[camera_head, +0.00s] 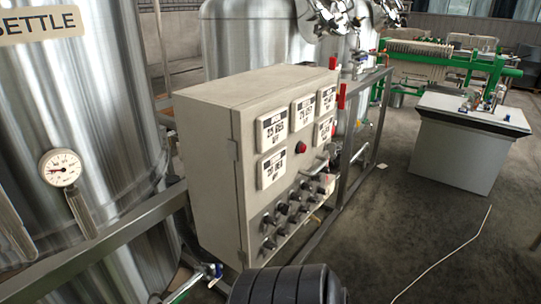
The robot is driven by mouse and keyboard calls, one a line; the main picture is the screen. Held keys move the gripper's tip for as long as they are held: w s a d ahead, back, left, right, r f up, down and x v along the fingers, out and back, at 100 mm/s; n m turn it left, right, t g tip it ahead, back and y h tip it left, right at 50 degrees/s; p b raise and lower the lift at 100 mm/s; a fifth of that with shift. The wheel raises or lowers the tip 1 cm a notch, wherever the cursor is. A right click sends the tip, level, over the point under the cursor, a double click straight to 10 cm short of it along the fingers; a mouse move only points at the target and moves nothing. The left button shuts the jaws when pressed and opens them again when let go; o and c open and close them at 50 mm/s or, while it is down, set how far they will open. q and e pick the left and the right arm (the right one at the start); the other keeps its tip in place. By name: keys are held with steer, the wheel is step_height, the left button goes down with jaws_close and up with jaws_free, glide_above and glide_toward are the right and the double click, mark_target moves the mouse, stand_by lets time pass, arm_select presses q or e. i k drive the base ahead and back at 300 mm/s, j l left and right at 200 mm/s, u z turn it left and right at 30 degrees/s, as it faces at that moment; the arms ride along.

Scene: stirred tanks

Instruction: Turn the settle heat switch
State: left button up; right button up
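A beige control cabinet (212,170) stands in the middle of the head view. Its front face carries several dark rotary switches (282,208) in rows on the lower part. Their labels are too small to read, so I cannot tell which one is the settle heat switch or how it is set. Several white digital displays (271,131) and a red button (301,147) sit above the switches. A large steel tank (95,110) at the left bears a "SETTLE" sign (40,25). Neither of my grippers can be made out in this view.
A round dial gauge (60,168) is on the settle tank. A grey metal frame (110,238) runs along the tank and behind the cabinet. A grey bench (458,146) and green machinery (440,58) stand at the back right. The floor (420,230) at the right is mostly clear.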

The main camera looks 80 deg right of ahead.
mark_target(282, 232)
steer(key=z, duration=2.75)
